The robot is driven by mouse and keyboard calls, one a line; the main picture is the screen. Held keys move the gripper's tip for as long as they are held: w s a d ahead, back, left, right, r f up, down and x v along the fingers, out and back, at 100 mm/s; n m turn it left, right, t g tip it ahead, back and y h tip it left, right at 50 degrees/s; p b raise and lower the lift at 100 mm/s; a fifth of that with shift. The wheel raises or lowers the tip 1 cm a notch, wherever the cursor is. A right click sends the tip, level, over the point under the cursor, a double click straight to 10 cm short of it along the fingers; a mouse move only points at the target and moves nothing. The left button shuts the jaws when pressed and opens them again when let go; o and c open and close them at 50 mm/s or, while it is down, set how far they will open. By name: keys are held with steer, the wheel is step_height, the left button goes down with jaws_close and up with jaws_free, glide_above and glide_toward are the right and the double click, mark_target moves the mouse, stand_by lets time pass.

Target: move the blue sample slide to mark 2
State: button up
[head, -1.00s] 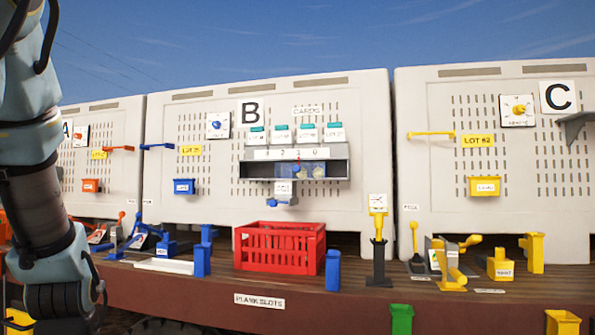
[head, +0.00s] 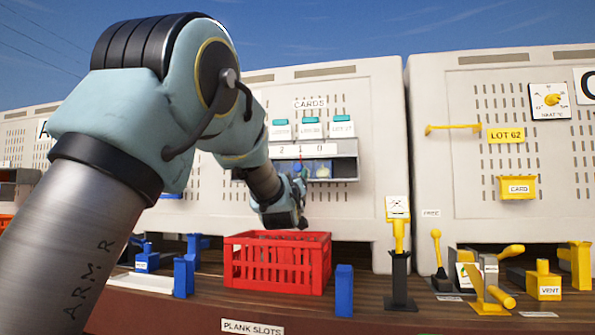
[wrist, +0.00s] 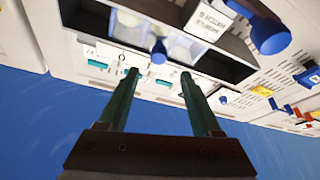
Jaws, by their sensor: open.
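The blue sample slide's knob (wrist: 158,50) shows in the wrist view in front of the long grey-framed box (wrist: 215,62). The knob lies just beyond my fingertips and between their lines, apart from both fingers. My gripper (wrist: 158,74) is open and empty, its two green fingers pointing at the box. In the head view my arm's end is in front of panel B's box (head: 345,168), hiding its left part. Marks 2 and 0 show on the white scale strip (head: 312,150). I cannot tell exactly which mark the slide is at.
A blue handle (wrist: 270,35) beside the hatch label is close to the box. Teal-topped cards (head: 311,128) hang above the box. A red crate (head: 277,262) stands on the plank below, with blue posts beside it. Yellow fixtures (head: 493,285) are at the right.

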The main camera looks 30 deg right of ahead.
mark_target(297, 168)
steer(key=p+x, duration=0.4)
steer(key=x, duration=0.7)
steer(key=shift+s+r+p, duration=0.1)
steer(key=shift+p, duration=0.3)
jaws_close()
stand_by(0.8)
